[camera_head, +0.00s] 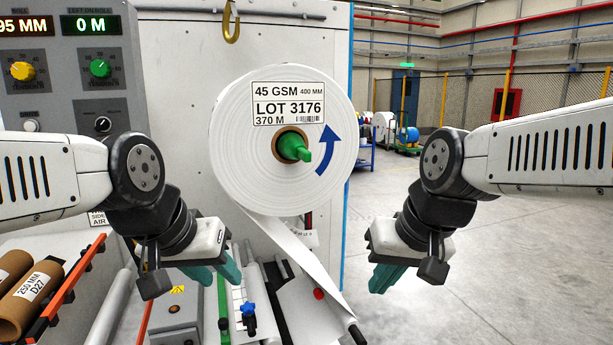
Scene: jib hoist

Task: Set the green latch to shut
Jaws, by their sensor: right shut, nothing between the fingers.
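The green latch (301,151) sits at the centre of the large white paper roll (235,150), inside its brown core (280,139). Its stubby handle sticks out to the right, about level. My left gripper (222,272) is below and left of the roll, with its teal fingers apart and nothing seen between them. My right gripper (386,280) is below and right of the roll, shut and empty. Both grippers are well clear of the latch.
A control panel (70,75) with knobs and displays stands at the left. Brown cores (30,300) lie in a rack at lower left. A yellow hook (232,22) hangs above the roll. A paper web (300,270) runs down from the roll. Open floor (500,270) lies at right.

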